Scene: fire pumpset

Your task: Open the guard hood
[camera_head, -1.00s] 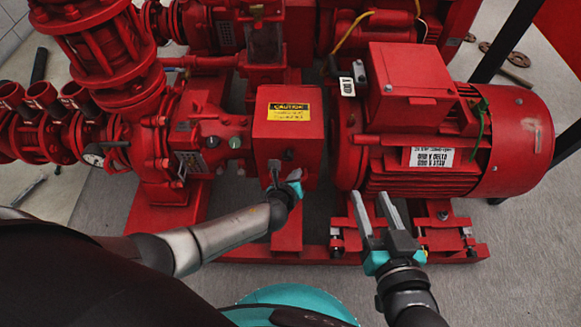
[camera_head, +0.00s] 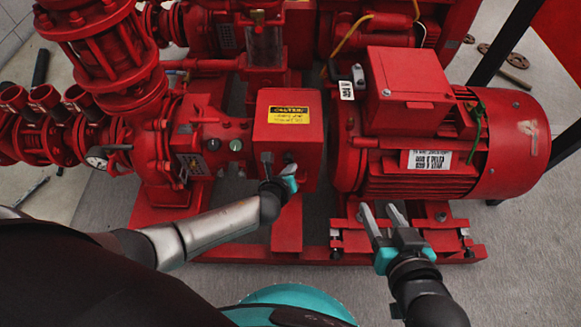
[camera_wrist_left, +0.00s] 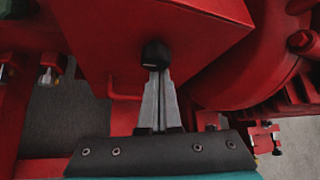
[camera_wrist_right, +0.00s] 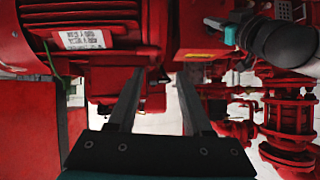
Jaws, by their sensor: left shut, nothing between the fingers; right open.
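The guard hood (camera_head: 264,134) is a red box with a yellow caution label, between the pump and the motor. A small black knob sits on its front and shows in the left wrist view (camera_wrist_left: 155,53). My left gripper (camera_head: 268,163) is at the hood's front. In the left wrist view its fingers (camera_wrist_left: 158,78) are together, with their tips close against or just below the knob and nothing between them. I cannot tell whether the tips touch it. My right gripper (camera_head: 382,212) is open and empty, in front of the motor base.
The red motor (camera_head: 510,140) stands right of the hood. The red pump (camera_head: 158,150) with pipes and a gauge stands left. The red base frame (camera_head: 460,252) runs along the front. Grey floor (camera_head: 530,240) is clear at the front right.

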